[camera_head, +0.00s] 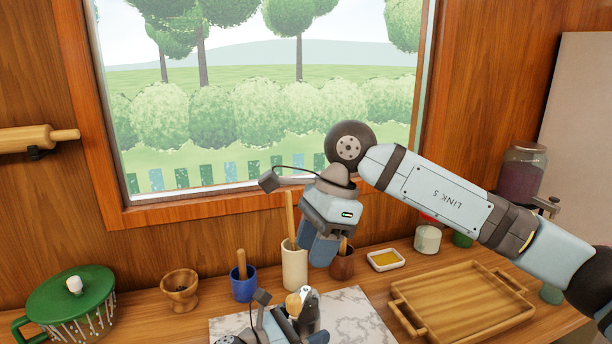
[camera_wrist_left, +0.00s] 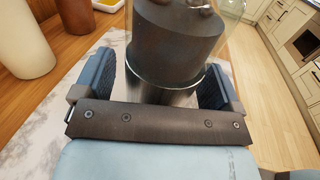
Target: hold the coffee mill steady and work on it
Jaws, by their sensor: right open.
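The coffee mill (camera_head: 308,305) stands on the marble board (camera_head: 350,318) at the bottom of the head view, largely hidden by my left gripper. In the left wrist view the mill (camera_wrist_left: 178,45) shows a dark upper part, a clear cover and a metal body. My left gripper (camera_wrist_left: 165,88) has one finger on each side of the metal body; whether both pads press on it I cannot tell. My right gripper (camera_head: 320,250) is open and empty, pointing down above and behind the mill, in front of the cream holder.
A cream holder (camera_head: 294,266), brown cup (camera_head: 343,264), blue cup (camera_head: 244,286) and small yellow-filled dish (camera_head: 386,260) stand behind the board. A wooden tray (camera_head: 470,312) lies right.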

